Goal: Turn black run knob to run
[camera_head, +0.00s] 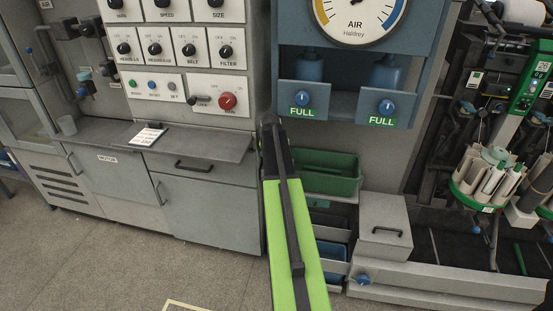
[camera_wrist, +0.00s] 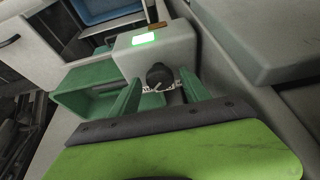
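In the wrist view, a round black knob (camera_wrist: 160,76) with a pale pointer mark sits on the face of a grey box (camera_wrist: 185,45). Small white lettering, too small to read, lies beside the knob. My gripper (camera_wrist: 160,92) is open, with one green finger to the left of the knob and one to the right. I cannot tell whether either finger touches it. In the head view my arm reaches up the middle, and its dark end hides the fingers and this knob.
A bright green label (camera_wrist: 146,40) is on the box. A green bin (camera_head: 325,172) stands just right of my arm. A grey panel (camera_head: 185,55) at left carries several other black knobs and a red knob (camera_head: 228,101). A blue gauge unit (camera_head: 345,75) is at upper right.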

